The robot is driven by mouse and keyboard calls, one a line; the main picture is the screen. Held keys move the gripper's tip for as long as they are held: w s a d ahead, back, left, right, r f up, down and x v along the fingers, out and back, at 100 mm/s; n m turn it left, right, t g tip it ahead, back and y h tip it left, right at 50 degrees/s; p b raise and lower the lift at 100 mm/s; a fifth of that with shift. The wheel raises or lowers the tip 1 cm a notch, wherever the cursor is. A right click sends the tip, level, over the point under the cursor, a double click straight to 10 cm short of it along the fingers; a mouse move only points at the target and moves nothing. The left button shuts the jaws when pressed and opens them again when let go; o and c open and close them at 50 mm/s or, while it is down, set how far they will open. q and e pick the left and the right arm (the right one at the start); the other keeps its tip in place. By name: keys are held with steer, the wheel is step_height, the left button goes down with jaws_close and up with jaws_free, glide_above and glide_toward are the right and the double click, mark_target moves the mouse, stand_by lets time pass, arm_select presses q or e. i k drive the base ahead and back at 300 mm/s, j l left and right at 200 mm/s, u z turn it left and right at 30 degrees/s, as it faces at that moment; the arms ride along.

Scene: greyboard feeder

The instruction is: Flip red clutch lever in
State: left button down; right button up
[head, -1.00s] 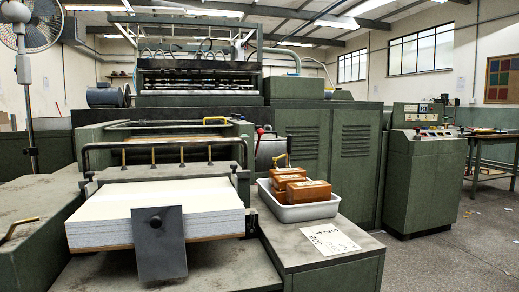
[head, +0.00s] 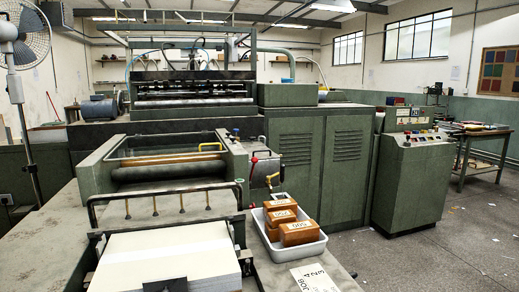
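A lever with a small red knob (head: 254,161) stands at the right end of the feeder, beside a grey metal box (head: 265,168). The knob is small in the picture, and the lower part of the lever is hard to make out. A yellow handle (head: 273,177) sits just right of it, on the front of the box. Neither of my grippers shows in the head view.
A white tray (head: 290,250) with several orange-brown blocks (head: 298,232) stands on the side bench below the lever. Open floor (head: 440,250) lies at right.

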mark_target(255, 160)
steer(key=i+l+z, duration=0.15)
steer(key=l, duration=0.2)
steer(key=i+l+z, duration=0.1)
steer(key=l, duration=0.3)
steer(key=i+l+z, duration=0.25)
steer(key=l+z, duration=0.25)
steer(key=i+l+z, duration=0.3)
steer(key=z, duration=0.15)
steer(key=i+l+z, duration=0.35)
steer(key=z, duration=0.15)
steer(key=i+l+u, duration=0.1)
steer(key=i, duration=0.45)
steer(key=i+l+u, duration=0.1)
steer(key=i, duration=0.45)
steer(key=i+u, duration=0.2)
steer(key=u, duration=0.15)
steer(key=i+u, duration=0.45)
steer(key=u, duration=0.25)
steer(key=i+u, duration=0.45)
steer(key=u, duration=0.25)
steer(key=i+u, duration=0.65)
steer(key=i+l+u, duration=0.1)
steer(key=i+u, duration=0.25)
steer(key=k, duration=0.05)
